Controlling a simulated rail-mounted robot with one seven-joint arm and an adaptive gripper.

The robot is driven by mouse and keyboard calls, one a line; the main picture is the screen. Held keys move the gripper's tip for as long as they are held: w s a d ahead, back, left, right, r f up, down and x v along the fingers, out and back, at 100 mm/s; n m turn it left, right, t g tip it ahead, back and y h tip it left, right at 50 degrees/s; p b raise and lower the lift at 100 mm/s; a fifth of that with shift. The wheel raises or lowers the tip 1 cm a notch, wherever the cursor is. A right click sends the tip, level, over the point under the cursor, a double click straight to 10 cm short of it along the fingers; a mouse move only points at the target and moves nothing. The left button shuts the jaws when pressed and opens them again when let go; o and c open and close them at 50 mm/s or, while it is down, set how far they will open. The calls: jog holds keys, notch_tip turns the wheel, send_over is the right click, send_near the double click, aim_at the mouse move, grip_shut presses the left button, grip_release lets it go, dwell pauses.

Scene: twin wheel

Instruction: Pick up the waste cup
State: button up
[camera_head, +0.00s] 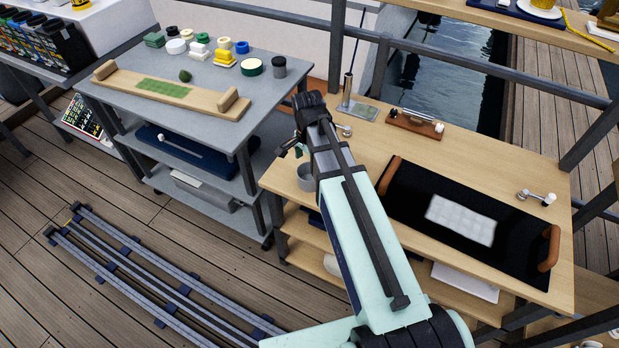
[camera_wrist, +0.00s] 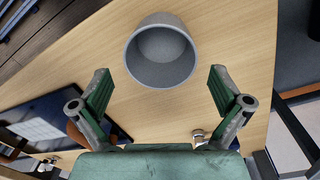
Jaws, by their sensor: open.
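A plain grey cup, which I take for the waste cup, stands at the left end of the wooden table in the head view (camera_head: 305,178). My arm partly hides it there. In the wrist view the cup (camera_wrist: 161,52) is at the top middle, its round mouth facing the camera, and it looks empty. My gripper (camera_wrist: 159,80) is open, with one green-padded finger at each side of the picture and the cup beyond and between them. It does not hold the cup. In the head view my gripper (camera_head: 290,147) is small, dark and above the cup's end of the table.
The wooden table holds a black tray (camera_head: 408,196) with a white pad (camera_head: 461,220), and a metal post (camera_head: 346,90). A grey table (camera_head: 215,75) to the left carries a wooden board, small discs and a dark grey cup (camera_head: 279,67). Bare wood surrounds the waste cup.

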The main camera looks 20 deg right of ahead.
aim_at(310, 173)
jog(key=shift+s+f+p, duration=0.1)
jog(key=shift+f+p, duration=0.35)
jog(key=shift+f, duration=1.6)
jog(key=c, duration=1.4)
